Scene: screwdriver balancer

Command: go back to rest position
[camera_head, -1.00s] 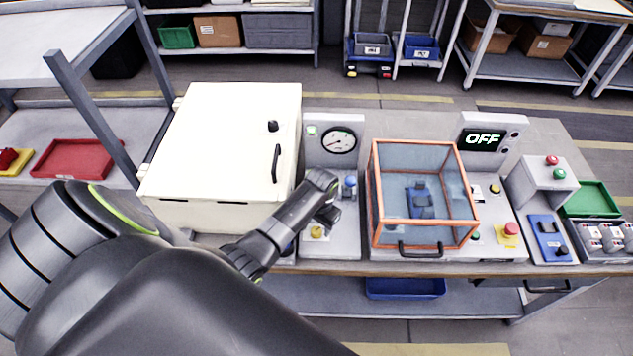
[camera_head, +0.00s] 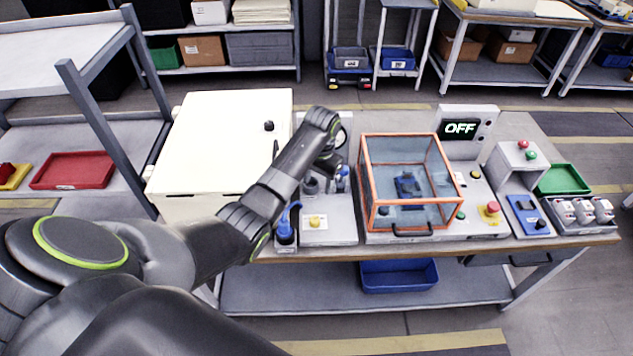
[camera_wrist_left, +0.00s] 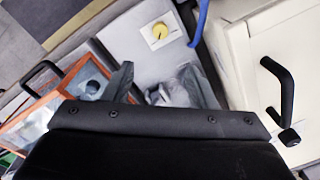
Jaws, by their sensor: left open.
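My left arm comes in from the left, and its open left gripper (camera_head: 328,165) hangs in front of the pressure gauge panel, right of the white cabinet (camera_head: 225,140). In the left wrist view the two fingers (camera_wrist_left: 163,88) are spread apart with nothing visibly held between them. A grey part shows behind the fingers, too unclear to name. A blue tool (camera_head: 285,227) stands in a holder at the bench's front edge, with a blue cable. My right gripper is not in view.
An orange-framed clear box (camera_head: 408,140) stands right of my left gripper, near a panel reading OFF (camera_head: 461,128). A yellow knob (camera_head: 315,221) is on the panel below the gripper. A green tray (camera_head: 563,180) lies at the right. A blue bin (camera_head: 399,275) is on the lower shelf.

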